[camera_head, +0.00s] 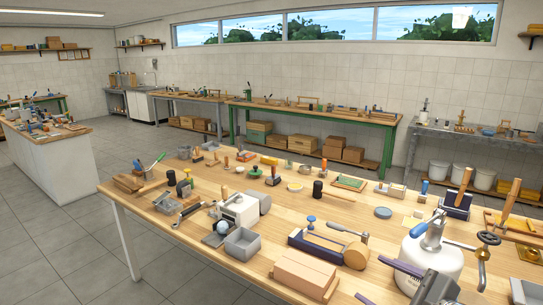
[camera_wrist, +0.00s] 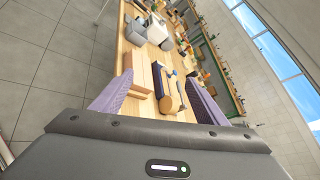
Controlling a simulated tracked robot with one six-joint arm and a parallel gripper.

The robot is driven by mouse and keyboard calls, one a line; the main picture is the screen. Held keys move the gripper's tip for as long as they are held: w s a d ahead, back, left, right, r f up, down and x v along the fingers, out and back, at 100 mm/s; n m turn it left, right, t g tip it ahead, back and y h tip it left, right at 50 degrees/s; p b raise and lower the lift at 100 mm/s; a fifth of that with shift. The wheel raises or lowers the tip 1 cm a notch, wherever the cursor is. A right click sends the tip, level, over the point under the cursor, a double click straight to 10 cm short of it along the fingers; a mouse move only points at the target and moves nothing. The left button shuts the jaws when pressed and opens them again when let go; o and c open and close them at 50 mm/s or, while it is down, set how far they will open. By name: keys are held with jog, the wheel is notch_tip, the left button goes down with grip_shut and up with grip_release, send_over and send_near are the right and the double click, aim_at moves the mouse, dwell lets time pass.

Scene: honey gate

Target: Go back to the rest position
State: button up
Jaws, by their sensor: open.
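My gripper (camera_head: 368,277) is at the lower right of the head view, above the front of the wooden workbench (camera_head: 322,200). Its two purple fingers are spread apart with nothing between them. In the wrist view, my gripper (camera_wrist: 160,77) also shows open, its fingers pointing toward the bench. The lower part of the tank is partly hidden by my gripper.
A stack of tan wooden blocks (camera_head: 305,273) lies left of my gripper, near a blue plane-like tool (camera_head: 318,247) and a wooden mallet (camera_head: 356,254). Many small tools crowd the bench.

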jog(key=s+a+f+n+g, duration=0.4)
jog(key=s+a+n+g, duration=0.4)
jog(key=a+n, duration=0.45)
jog(key=s+d+r+n+h, duration=0.2)
jog(key=s+n+h, duration=0.3)
jog(key=n, duration=0.6)
jog(key=shift+s+d+r, duration=0.35)
jog(key=shift+s, duration=0.05)
